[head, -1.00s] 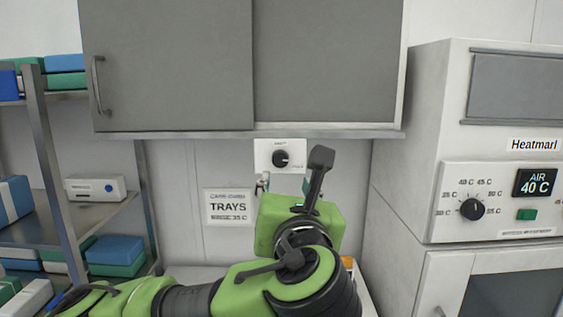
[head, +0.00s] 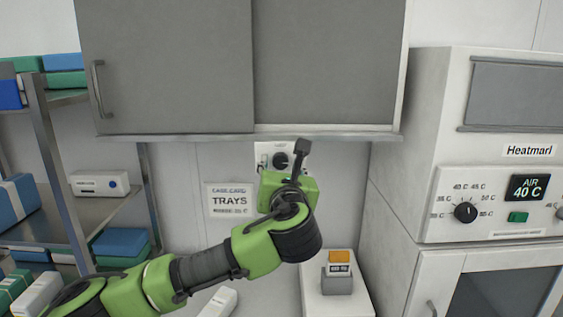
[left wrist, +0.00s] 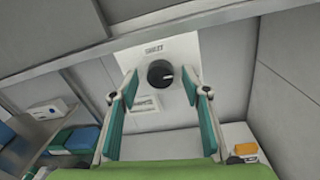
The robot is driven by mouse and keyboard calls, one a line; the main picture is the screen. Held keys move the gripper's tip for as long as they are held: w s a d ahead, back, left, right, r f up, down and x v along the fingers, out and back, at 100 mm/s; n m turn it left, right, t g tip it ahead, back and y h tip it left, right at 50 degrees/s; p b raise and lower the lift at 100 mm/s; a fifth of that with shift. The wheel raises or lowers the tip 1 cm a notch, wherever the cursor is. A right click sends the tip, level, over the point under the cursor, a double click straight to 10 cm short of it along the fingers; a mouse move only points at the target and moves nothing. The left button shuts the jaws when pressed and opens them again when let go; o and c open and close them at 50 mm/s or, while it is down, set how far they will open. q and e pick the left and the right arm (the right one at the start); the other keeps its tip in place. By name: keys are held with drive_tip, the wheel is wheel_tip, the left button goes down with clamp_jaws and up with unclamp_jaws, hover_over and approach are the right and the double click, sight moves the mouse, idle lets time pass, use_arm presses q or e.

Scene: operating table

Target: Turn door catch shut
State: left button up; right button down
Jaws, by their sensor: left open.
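The door catch looks like the black round knob (head: 281,160) on a white plate (head: 261,150) on the wall under the grey cabinet. In the left wrist view the knob (left wrist: 160,73) shows a short white mark on its right side. My left gripper (left wrist: 159,88) is open, its two teal-padded fingers spread on either side of the knob in that view. I cannot tell whether they reach past it; no contact shows. My right gripper is not in view.
The grey cabinet (head: 165,60) overhangs the knob, its bottom edge (head: 240,137) close above. A TRAYS sign (head: 229,200) is left of it. A shelf rack (head: 48,150) stands left, a heating cabinet (head: 405,150) right. A small orange-topped device (head: 338,272) sits on a white surface below.

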use_arm(q)
drive_tip(key=c, duration=1.1)
drive_tip(key=n+b, duration=0.1)
drive_tip(key=n, duration=0.2)
drive_tip(key=shift+f+n+b, duration=0.1)
drive_tip(key=shift+n+b, duration=0.3)
drive_tip(key=n+b, duration=0.1)
drive_tip(key=n, duration=0.3)
drive_tip(key=shift+g, duration=0.3)
drive_tip(key=n+b, duration=0.1)
drive_tip(key=n, duration=0.3)
drive_tip(key=shift+a+n+h+b, duration=0.1)
drive_tip(key=shift+n+h+b, duration=0.3)
drive_tip(key=n+b, duration=0.1)
drive_tip(key=n, duration=0.3)
drive_tip(key=shift+n, duration=0.4)
